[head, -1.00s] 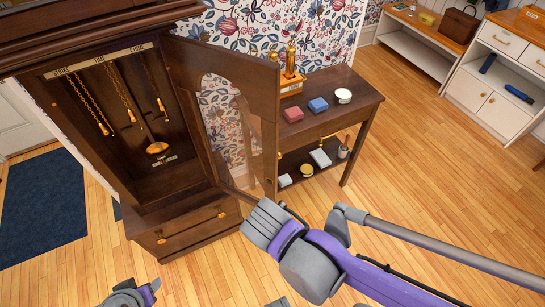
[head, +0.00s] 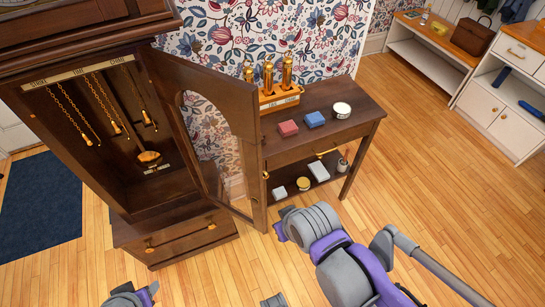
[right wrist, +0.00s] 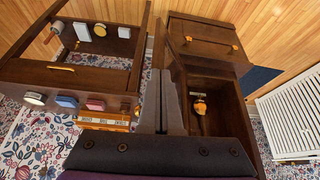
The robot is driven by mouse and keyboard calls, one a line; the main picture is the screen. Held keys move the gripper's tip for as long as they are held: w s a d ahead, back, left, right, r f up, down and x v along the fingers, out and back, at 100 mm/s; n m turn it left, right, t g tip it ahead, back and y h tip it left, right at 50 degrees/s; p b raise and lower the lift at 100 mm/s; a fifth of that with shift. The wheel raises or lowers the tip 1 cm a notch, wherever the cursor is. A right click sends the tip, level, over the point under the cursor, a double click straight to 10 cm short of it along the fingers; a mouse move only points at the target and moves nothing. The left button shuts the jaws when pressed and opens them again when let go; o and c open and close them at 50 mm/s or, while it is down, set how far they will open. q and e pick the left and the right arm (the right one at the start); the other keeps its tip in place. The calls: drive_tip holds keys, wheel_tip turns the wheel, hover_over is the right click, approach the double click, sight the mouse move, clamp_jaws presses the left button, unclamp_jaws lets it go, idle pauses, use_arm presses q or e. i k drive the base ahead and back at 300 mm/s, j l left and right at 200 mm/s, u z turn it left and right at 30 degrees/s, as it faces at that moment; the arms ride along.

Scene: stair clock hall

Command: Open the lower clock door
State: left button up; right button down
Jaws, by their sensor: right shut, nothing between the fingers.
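The lower clock door (head: 250,150), dark wood with an arched glass pane, stands swung wide open to the right of the tall clock case (head: 120,215). Inside the case hang gold chains and a pendulum with a gold bob (head: 148,157). The bob also shows in the right wrist view (right wrist: 200,106). My right gripper (right wrist: 166,90) is shut and empty in the right wrist view, its fingers pointing between the clock and the side table. In the head view my right wrist is right of and below the door, and its fingers are hidden.
A dark side table (head: 355,107) stands close beyond the door, with a gold weight stand (head: 280,98), a red box (head: 288,128) and a blue box (head: 314,119) on top. White cabinets stand at far right. A blue mat (head: 40,205) lies left. Open floor surrounds my right arm.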

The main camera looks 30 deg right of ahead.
sight(171, 76)
drive_tip(key=l+u, duration=0.45)
drive_tip(key=l, duration=1.15)
drive_tip(key=i, duration=0.05)
